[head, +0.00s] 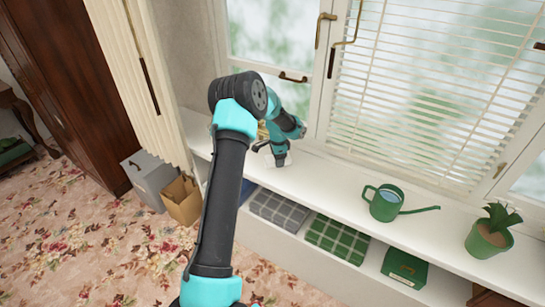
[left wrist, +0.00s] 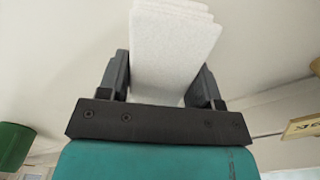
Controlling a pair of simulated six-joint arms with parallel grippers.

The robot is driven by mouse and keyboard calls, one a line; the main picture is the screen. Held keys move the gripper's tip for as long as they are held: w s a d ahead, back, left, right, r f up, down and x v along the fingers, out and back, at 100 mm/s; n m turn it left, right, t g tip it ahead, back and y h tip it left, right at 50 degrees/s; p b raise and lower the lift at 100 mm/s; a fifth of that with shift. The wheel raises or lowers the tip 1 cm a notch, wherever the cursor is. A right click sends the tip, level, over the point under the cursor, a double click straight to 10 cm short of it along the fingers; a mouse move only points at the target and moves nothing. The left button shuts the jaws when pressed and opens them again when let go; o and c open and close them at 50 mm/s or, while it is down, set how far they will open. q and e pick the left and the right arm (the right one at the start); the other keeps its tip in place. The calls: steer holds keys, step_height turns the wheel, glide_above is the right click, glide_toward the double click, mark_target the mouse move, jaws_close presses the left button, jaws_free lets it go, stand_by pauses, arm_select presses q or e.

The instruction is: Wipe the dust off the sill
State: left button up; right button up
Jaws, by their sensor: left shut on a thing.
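The white sill (head: 335,178) runs under the window across the head view. My left gripper (head: 281,152) is low over the left part of the sill, pointing down. In the left wrist view its fingers (left wrist: 164,80) are shut on a folded white cloth (left wrist: 175,40). In the head view the cloth is mostly hidden by the gripper, and I cannot tell whether it touches the sill. I cannot make out dust on the white surface. My right gripper is not in view.
A green watering can (head: 386,204) and a potted plant (head: 489,232) stand on the sill to the right. Folded checked cloths (head: 338,239) and a green box (head: 404,268) sit below. A wooden lettered block (left wrist: 305,125) shows at the wrist view's right. Sill between gripper and can looks clear.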

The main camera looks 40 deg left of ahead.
mark_target(298, 171)
arm_select(q)
steer(key=shift+w+d, duration=0.35)
steer(key=shift+d, duration=1.25)
steer(key=shift+w+d, duration=0.4)
steer(key=shift+d, duration=1.25)
steer(key=shift+w+d, duration=0.35)
steer(key=shift+d, duration=1.25)
step_height(298, 171, up, 8)
steer(key=shift+s+r, duration=0.1)
